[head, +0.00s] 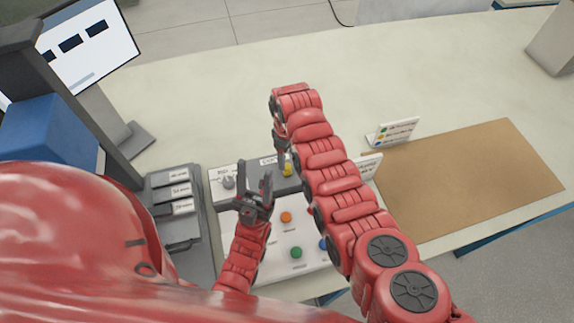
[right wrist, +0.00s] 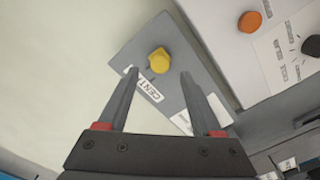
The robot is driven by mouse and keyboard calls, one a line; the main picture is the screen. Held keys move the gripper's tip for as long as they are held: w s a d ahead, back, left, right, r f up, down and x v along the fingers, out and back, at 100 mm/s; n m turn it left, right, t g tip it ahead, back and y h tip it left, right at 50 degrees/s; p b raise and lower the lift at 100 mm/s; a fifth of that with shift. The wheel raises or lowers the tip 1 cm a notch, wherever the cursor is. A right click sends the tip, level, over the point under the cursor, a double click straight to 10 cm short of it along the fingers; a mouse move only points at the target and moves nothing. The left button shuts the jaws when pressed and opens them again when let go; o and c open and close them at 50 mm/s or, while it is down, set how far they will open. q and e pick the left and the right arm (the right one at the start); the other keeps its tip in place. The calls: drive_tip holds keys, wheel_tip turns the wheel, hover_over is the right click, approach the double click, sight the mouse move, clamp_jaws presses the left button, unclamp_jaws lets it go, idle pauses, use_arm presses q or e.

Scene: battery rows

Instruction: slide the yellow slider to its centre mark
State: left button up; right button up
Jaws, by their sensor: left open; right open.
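The yellow slider (head: 287,169) is a small yellow knob on a grey panel in the head view, close under my right gripper (head: 280,142). In the right wrist view the slider (right wrist: 160,61) sits just beyond the gap between my open fingertips (right wrist: 160,75), with no visible contact. A white label (right wrist: 152,88) reading "CENT" lies beside it, partly covered by a finger. Whether the slider is at its centre mark I cannot tell. My left gripper (head: 256,176) is open and empty, left of the slider above the panel.
An orange button (head: 286,217), a green button (head: 297,253) and a blue button (head: 323,243) are on the white board. A grey knob (head: 228,182) is left of the slider. A small sign (head: 392,132) and a brown mat (head: 470,180) are on the right.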

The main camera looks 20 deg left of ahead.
sight(287, 166)
wheel_tip(287, 166, down, 3)
drive_tip(key=shift+s+f+b, duration=0.1)
drive_tip(key=shift+b, duration=0.55)
drive_tip(key=shift+f, duration=0.55)
drive_tip(key=shift+r, duration=0.1)
drive_tip(key=shift+c, duration=0.7)
clamp_jaws()
